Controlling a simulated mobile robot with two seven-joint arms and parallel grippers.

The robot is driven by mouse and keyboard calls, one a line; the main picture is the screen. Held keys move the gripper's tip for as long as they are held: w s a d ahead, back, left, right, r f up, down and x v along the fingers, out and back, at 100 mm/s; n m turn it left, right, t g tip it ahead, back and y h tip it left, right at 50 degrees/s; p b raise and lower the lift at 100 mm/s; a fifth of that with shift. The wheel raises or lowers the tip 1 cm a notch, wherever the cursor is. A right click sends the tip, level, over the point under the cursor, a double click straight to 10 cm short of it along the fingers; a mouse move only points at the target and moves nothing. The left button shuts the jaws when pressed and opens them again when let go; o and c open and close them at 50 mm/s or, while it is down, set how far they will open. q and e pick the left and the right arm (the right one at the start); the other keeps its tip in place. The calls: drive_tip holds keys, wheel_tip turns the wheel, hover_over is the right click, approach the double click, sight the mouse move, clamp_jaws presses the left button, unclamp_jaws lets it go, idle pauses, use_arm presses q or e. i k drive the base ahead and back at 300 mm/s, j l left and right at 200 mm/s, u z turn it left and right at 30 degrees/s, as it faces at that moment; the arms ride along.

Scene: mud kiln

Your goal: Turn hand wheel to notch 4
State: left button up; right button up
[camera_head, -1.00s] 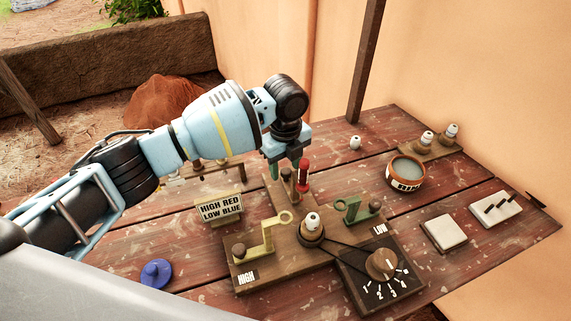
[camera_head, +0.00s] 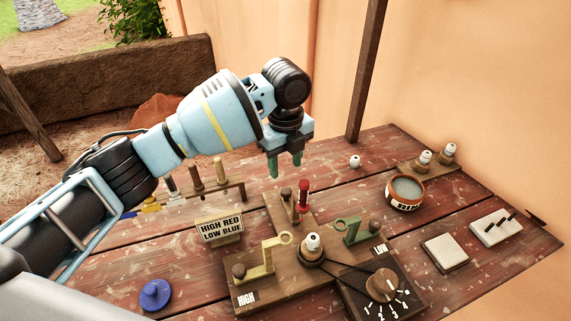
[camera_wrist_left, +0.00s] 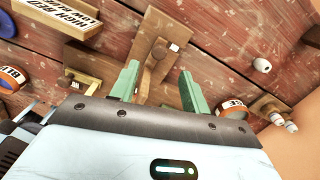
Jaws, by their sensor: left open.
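The hand wheel (camera_head: 383,284) is a round brown knob on a black dial plate (camera_head: 362,297) marked with white ticks and numbers, at the front right of the wooden board. A pale line shows on the wheel, but I cannot tell its notch. A dark belt runs from the plate to a white-topped spindle (camera_head: 312,246). My left gripper (camera_head: 286,166) is open and empty, above the back end of the board, well behind and left of the wheel. In the left wrist view a wooden post (camera_wrist_left: 159,52) shows between its fingers (camera_wrist_left: 159,70).
The air above the wheel is clear.

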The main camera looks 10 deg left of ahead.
sight(381, 287)
drive_tip(key=k+l, duration=1.25)
